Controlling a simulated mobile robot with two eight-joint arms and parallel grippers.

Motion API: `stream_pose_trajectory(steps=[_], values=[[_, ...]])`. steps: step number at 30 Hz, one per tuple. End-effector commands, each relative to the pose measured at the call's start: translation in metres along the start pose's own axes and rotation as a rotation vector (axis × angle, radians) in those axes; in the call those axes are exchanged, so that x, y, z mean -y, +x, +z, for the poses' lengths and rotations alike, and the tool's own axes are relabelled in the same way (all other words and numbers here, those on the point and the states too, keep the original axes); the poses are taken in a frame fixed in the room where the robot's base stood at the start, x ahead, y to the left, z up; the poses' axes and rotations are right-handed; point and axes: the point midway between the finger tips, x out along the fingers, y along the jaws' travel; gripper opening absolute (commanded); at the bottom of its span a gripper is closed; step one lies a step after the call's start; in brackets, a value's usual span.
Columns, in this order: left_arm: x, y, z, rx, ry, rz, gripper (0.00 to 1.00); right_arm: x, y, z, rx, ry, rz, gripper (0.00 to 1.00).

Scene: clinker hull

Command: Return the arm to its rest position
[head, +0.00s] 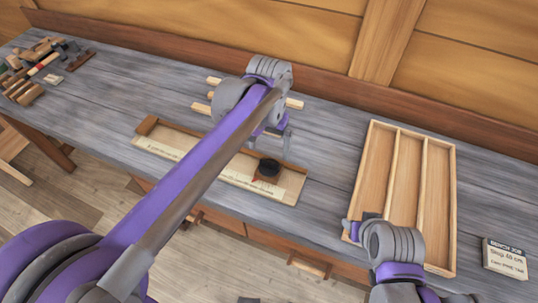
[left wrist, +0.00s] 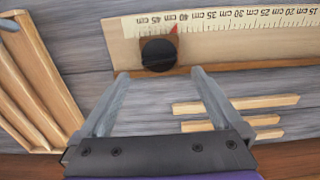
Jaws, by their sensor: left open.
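My left arm reaches across the head view from the lower left. Its gripper (head: 280,137) hangs above the bench by the measuring board (head: 225,172), partly hidden by the arm. In the left wrist view the left gripper (left wrist: 160,78) is open, with nothing between its fingers. A black round knob on a wooden block (left wrist: 159,54) lies ahead of the fingertips, on the measuring board (left wrist: 235,42). My right arm shows at the lower right of the head view over the tray's near end. Its gripper (head: 408,292) is cut off by the lower edge, and its fingers cannot be made out.
Three wooden strips (left wrist: 235,104) lie beside the left gripper. A wooden tray (head: 371,139) with three long compartments stands at right, with a small labelled box (head: 505,260) beyond it. Tools (head: 30,72) lie at the far left. The grey bench (head: 110,95) has bare room at left.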

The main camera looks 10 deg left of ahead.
Motion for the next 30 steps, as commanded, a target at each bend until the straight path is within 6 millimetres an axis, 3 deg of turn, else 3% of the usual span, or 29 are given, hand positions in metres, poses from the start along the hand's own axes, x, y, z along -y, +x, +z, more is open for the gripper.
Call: stream_pose_trajectory(steps=[6, 22, 26, 30], values=[[0.000, -0.013, 0.000, 0.000, 0.000, 0.000, 1.00, 0.000, -0.001, -0.001, -0.001, 0.000, 0.000, 0.50], [0.001, -0.013, 0.002, -0.005, -0.003, 0.000, 1.00, 0.000, 0.000, -0.001, -0.001, 0.000, 0.000, 0.50], [0.012, -0.011, 0.019, -0.047, -0.027, 0.000, 1.00, 0.000, -0.001, -0.001, -0.001, 0.000, 0.000, 0.50], [0.032, -0.002, 0.057, -0.147, -0.081, -0.005, 1.00, 0.000, 0.000, -0.001, -0.001, 0.000, 0.000, 0.50]])
